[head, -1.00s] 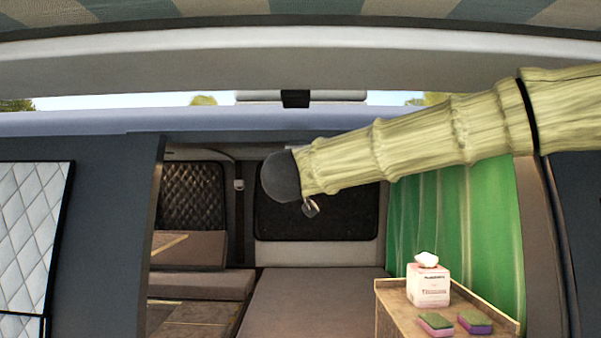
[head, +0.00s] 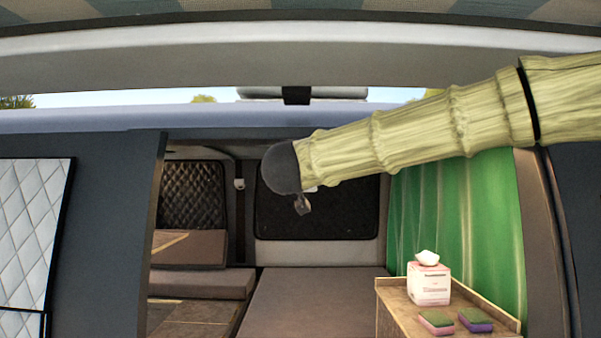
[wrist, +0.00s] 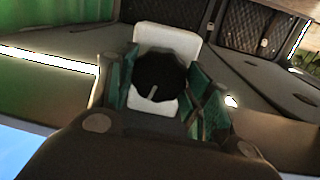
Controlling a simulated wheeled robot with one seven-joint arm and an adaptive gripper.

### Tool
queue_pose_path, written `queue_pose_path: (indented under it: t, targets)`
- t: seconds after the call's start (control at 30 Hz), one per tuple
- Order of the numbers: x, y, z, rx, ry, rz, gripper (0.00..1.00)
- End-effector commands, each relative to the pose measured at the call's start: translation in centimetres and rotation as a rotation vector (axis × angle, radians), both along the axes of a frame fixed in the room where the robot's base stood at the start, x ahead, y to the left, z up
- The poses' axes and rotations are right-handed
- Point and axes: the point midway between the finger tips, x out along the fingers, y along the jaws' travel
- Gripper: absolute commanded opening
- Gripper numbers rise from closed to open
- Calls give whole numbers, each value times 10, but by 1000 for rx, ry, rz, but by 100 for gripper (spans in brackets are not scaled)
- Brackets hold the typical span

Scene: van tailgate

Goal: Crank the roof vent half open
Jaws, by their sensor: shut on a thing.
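In the wrist view a round black knob (wrist: 158,85) with a pale pointer line sits in front of a white plate (wrist: 168,40). The green-lined fingers of my gripper (wrist: 163,92) stand on both sides of the knob and are shut on it. In the head view my arm hides the knob and most of the gripper; a small metallic part (head: 302,205) shows below the wrist. A pale lid (head: 335,92) with a black bracket (head: 296,95) shows above the van roof, seemingly the roof vent, raised a little. How far it is open is hard to tell.
A wooden cabinet (head: 388,301) at the right carries a tissue box (head: 429,284) and two sponges (head: 436,322) (head: 475,319). A green curtain (head: 460,230) hangs behind it. A grey bed surface (head: 300,300) lies clear below my arm. The raised tailgate (head: 300,45) spans overhead.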

Motion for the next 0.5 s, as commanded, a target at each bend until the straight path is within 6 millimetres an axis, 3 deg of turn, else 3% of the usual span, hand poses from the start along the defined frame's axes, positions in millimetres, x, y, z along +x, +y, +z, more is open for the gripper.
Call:
queue_pose_path:
  t: [0.5]
  targets:
    - [0,0,-1,490,-2,-1,26]
